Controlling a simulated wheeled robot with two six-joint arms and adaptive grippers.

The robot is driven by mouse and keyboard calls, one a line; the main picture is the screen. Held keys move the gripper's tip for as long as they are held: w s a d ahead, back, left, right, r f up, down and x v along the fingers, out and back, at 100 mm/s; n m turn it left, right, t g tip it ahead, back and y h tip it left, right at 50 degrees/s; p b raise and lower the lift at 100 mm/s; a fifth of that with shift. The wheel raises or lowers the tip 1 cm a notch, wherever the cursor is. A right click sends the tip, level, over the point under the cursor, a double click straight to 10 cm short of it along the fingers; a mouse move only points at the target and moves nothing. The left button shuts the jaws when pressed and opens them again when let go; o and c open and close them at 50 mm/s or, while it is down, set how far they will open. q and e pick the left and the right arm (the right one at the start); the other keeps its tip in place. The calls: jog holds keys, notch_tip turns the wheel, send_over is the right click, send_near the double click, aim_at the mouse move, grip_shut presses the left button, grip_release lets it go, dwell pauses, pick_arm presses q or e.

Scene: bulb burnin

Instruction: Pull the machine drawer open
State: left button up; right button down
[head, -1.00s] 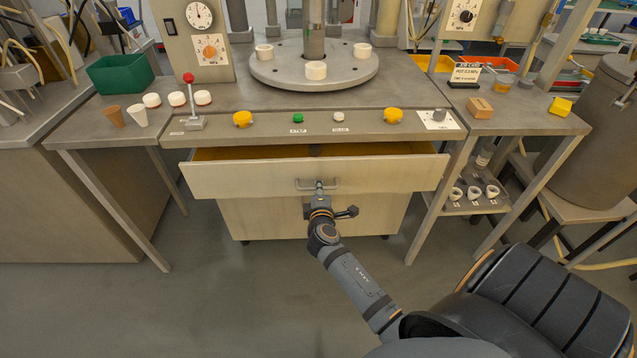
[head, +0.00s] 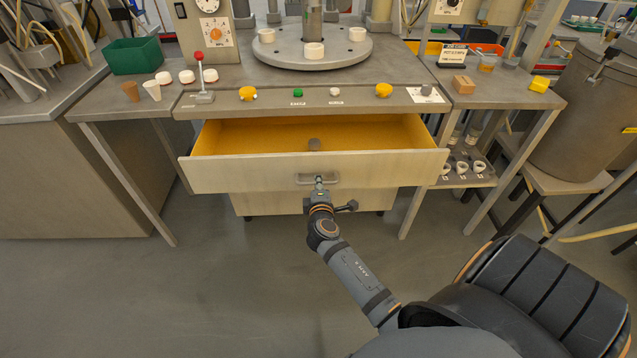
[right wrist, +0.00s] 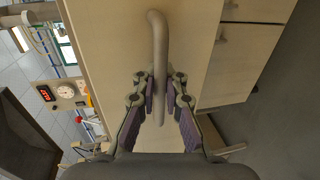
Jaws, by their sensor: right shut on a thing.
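The machine drawer (head: 240,178) has a pale wood front and a yellow inside, and it stands well open below the bench panel. My right gripper (head: 319,183) is at the drawer's handle (head: 303,179). In the right wrist view the fingers of my right gripper (right wrist: 161,88) are shut around the bar of the grey handle (right wrist: 158,45), one on each side. My left gripper is not in view.
The bench panel (head: 270,104) above the drawer carries yellow knobs and a green button. A red-knobbed lever (head: 200,72) stands at its left. A side table (head: 490,92) stands to the right. The grey floor (head: 200,285) in front is clear.

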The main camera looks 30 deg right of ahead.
jog(key=c, duration=1.4)
grip_release()
jog(key=shift+c, duration=0.2)
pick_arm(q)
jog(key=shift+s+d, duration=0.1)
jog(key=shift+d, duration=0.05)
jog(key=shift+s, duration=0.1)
pick_arm(e)
jog(key=shift+s+a, duration=0.1)
jog(key=v, duration=0.7)
jog(key=shift+s, duration=0.15)
